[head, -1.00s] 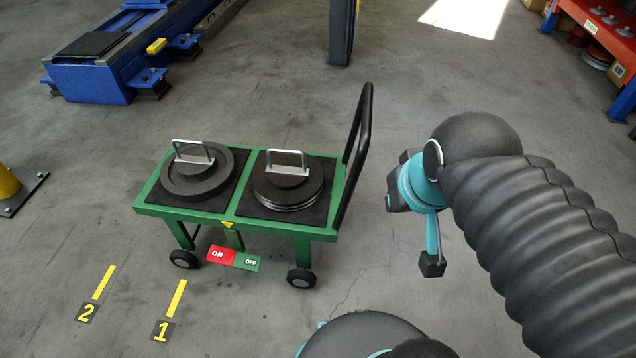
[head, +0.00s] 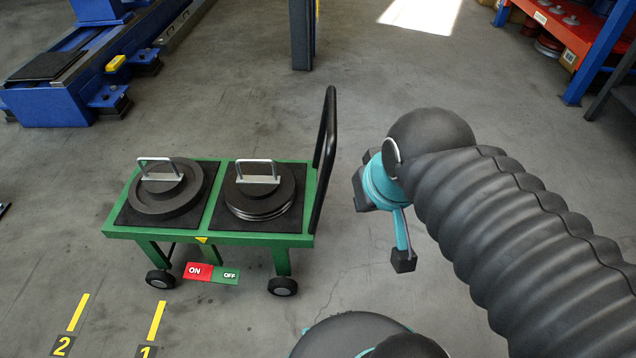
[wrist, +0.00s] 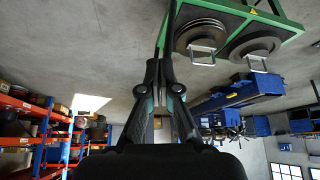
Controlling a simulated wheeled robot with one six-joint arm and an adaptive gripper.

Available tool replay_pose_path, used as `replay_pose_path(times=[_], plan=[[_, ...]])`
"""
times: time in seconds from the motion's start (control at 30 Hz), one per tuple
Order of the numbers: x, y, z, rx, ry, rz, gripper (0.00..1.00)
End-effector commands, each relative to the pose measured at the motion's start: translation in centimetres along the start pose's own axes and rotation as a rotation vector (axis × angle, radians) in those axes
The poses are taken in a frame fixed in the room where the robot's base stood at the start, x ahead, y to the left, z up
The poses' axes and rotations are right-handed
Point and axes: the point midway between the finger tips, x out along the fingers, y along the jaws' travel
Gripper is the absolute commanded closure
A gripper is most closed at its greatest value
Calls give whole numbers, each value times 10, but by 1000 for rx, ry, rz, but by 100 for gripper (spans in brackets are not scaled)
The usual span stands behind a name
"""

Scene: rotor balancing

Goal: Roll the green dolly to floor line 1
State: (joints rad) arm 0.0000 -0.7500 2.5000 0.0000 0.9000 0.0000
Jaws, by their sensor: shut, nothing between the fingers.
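The green dolly (head: 211,210) stands left of centre in the head view, with a raised black handle (head: 325,160) at its right end. A yellow pointer (head: 202,240) is on its front edge. Floor line 1 (head: 157,320) is a yellow strip in front of the dolly, left of the pointer. My gripper (wrist: 160,78) is shut and empty in the wrist view, its tips in front of the dolly's handle end. In the head view, my arm's end is right of the handle, with a visible gap between them. The fingertips are not clear there.
Two dark round weights with metal handles ride on the dolly. Floor line 2 (head: 78,313) is left of line 1. A blue machine (head: 55,90) and a post (head: 302,35) stand behind. Open floor surrounds the dolly.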

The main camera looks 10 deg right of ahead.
Motion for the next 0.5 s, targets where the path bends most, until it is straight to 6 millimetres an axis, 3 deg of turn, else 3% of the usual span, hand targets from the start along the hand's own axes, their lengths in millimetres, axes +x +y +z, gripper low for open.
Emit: replay_pose_path(times=[0.3, 0.37, 0.5], plan=[[0, 0, 0, 0, 0, 0, 100], [0, 0, 0, 1, 0, 0, 88], [4, 8, 1, 29, -9, 15, 52]])
